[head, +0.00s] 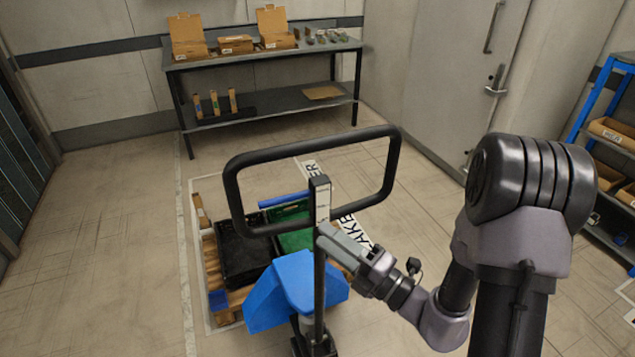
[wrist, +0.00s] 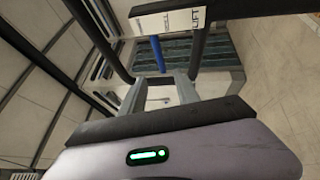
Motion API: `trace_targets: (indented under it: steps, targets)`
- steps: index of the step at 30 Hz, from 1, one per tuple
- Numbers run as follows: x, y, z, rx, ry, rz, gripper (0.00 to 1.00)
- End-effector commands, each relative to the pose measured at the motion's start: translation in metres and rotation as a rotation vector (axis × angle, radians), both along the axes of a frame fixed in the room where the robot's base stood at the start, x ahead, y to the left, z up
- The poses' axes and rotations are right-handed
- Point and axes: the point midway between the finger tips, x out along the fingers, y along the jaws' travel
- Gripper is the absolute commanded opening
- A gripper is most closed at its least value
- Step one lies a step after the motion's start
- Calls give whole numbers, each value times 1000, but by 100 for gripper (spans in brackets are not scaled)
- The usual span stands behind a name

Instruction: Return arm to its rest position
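My gripper (head: 328,238) is at the end of my arm, beside the upright post of a pallet jack's handle in the head view. In the wrist view its two grey fingers (wrist: 160,92) stand apart with nothing held between them. The black loop handle (head: 232,190) rises just above and beyond the gripper. A white label (wrist: 172,22) reading "LIFT" and a blue lever (wrist: 157,52) show ahead of the fingers. I cannot tell whether a finger touches the post.
The jack's blue body (head: 290,290) stands below the handle, by a wooden pallet (head: 210,255) with a black crate (head: 240,250) and a green crate (head: 297,238). A bench (head: 270,103) with cardboard boxes stands behind. A blue rack (head: 592,95) is at right. Floor at left is clear.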

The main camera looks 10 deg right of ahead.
Motion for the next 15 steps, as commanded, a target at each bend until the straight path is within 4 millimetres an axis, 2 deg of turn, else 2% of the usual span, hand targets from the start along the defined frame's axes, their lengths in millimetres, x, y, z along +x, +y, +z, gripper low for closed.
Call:
trace_targets:
  steps: [2,5,7,9,11,12,13,15]
  targets:
    - [-5,8,7,-32,-32,35,38]
    - [-39,49,37,-214,-210,223,38]
    - [-94,88,56,-468,-470,461,38]
    - [-157,107,55,-778,-804,722,38]
    - [-197,100,43,-1045,-1104,926,38]
    - [-214,87,35,-1221,-1305,1049,38]
    - [-221,73,30,-1351,-1451,1135,38]
    - [-223,40,28,-1632,-1757,1308,38]
